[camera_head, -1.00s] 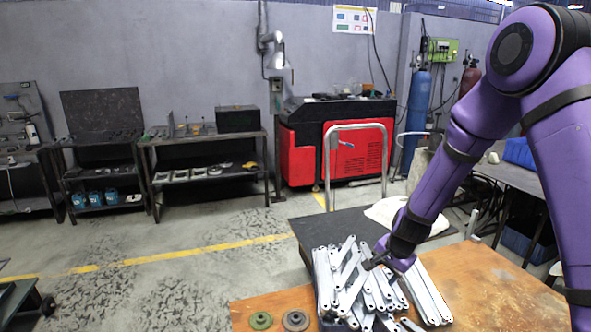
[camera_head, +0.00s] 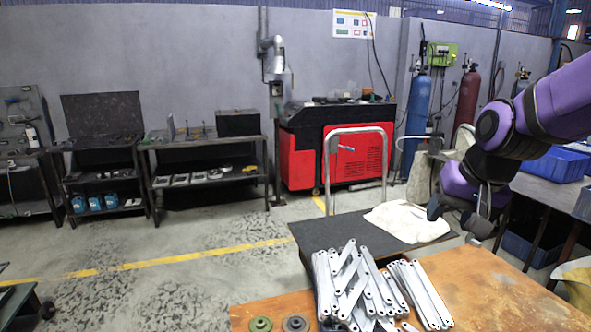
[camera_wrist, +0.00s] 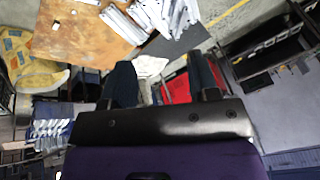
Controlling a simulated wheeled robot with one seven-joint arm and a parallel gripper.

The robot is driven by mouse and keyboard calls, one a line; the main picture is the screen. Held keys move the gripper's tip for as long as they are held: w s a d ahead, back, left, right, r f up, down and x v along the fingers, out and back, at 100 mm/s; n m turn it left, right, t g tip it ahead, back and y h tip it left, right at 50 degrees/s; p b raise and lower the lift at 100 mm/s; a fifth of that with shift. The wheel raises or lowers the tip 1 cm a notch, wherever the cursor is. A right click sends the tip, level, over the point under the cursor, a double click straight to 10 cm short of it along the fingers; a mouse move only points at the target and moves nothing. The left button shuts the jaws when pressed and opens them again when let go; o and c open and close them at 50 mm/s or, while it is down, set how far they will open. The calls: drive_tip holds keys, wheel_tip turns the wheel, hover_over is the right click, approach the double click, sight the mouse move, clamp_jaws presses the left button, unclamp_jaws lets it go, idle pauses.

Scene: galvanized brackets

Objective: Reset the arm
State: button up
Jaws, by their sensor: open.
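My gripper (camera_head: 436,212) is raised at the right, folded back above and behind the wooden table (camera_head: 491,285). In the wrist view my gripper (camera_wrist: 160,80) shows two dark fingers wide apart with nothing between them. The galvanized brackets (camera_head: 352,285) lie in a criss-cross pile on the table, with a neater row of brackets (camera_head: 421,292) beside it on the right. They also show at the top of the wrist view (camera_wrist: 176,14), well away from my fingers.
Two round discs, a green one (camera_head: 261,324) and a grey one (camera_head: 294,323), sit at the table's front left. A white cloth (camera_head: 408,222) lies on a dark surface (camera_head: 345,237) behind the brackets. Blue bins (camera_head: 553,165) stand at the right. Open floor lies to the left.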

drive_tip(key=s+d+r+n, duration=0.1)
drive_tip(key=s+r, duration=0.2)
drive_tip(key=s, duration=0.5)
drive_tip(key=s+d+r+n+t+h, duration=0.1)
drive_tip(key=s+d+r+n, duration=0.1)
drive_tip(key=s, duration=0.6)
drive_tip(key=shift+r, duration=0.4)
